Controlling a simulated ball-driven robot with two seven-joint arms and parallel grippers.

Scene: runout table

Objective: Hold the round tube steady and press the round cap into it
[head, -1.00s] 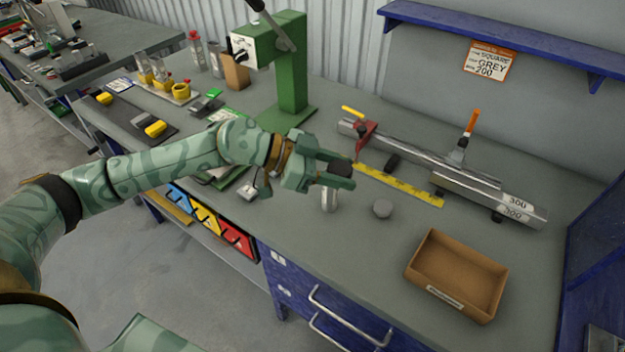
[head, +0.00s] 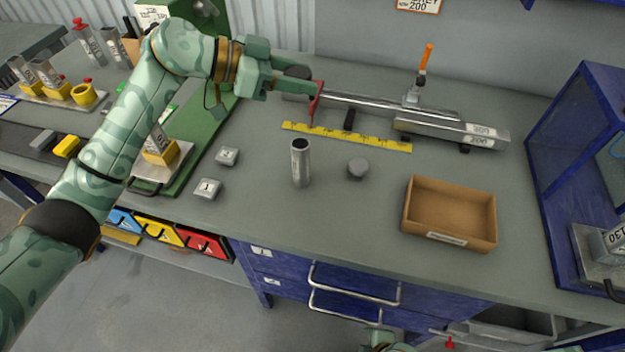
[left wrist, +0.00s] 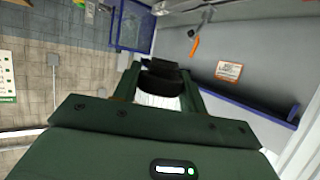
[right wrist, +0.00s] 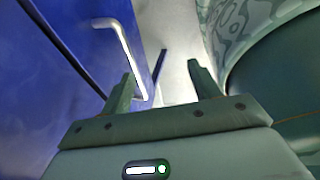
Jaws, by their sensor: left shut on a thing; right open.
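The round tube (head: 301,166) stands upright on the bench, a silvery cylinder with a dark open top. The round cap (head: 357,169), a grey disc-like piece, sits on the bench to its right, apart from it. My left gripper (head: 300,92) is beyond the tube, near the rail's left end, shut on a dark piece (left wrist: 161,82). That piece shows a pale silvery part in the left wrist view; I cannot tell what it is. My right gripper (right wrist: 160,82) is open and empty in the right wrist view, near a blue drawer front.
A cardboard box (head: 448,238) stands right of the cap. Behind lie a yellow ruler (head: 345,136) and a metal rail (head: 440,120) with an orange-handled stop. Two small grey blocks (head: 208,189) lie left of the tube. A drawer handle (right wrist: 125,50) is near my right gripper.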

